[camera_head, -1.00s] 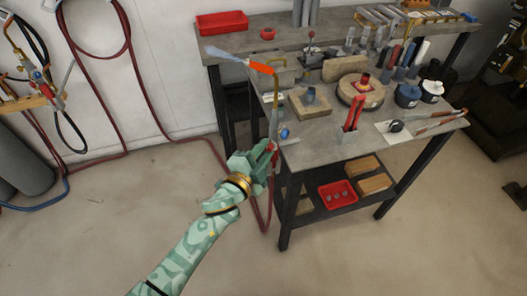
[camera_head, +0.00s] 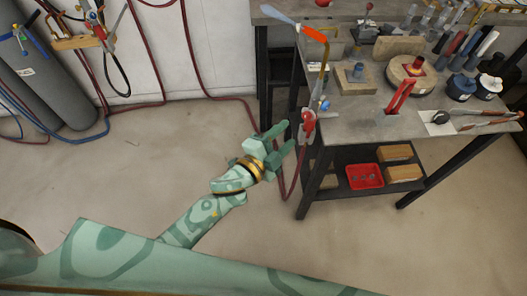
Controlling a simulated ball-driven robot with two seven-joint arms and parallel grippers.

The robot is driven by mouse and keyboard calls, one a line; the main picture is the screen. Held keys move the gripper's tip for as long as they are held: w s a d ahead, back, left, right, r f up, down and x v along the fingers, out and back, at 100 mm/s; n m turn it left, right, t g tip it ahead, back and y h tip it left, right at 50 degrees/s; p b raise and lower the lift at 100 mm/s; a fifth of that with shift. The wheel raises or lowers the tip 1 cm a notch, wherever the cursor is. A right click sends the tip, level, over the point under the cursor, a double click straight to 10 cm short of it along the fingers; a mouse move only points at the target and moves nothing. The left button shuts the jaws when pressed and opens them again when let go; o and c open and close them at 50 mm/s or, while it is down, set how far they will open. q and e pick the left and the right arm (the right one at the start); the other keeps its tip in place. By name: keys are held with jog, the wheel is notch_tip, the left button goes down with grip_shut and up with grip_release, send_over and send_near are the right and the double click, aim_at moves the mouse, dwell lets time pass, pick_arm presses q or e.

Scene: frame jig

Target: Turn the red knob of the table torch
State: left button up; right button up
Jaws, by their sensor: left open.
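The table torch stands upright at the left edge of the workbench, with a brass tube (camera_head: 321,80) and an orange and pale blue flame (camera_head: 292,23) pointing left at its top. Its lower body has a red knob (camera_head: 308,116) on the left side and a blue knob (camera_head: 324,105) to the right. My left gripper (camera_head: 285,139) is left of the red knob and a little lower in the picture, apart from it. Its fingers are spread, point toward the torch and hold nothing. My right gripper is out of view.
A red tray (camera_head: 365,176) lies on the lower shelf. A red hose (camera_head: 285,190) hangs below the torch. Gas cylinders (camera_head: 55,85) stand at left. The floor between is clear.

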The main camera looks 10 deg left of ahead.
pick_arm(q)
jog(key=v, duration=0.8)
jog(key=shift+s+a, duration=0.15)
jog(key=shift+s, duration=0.2)
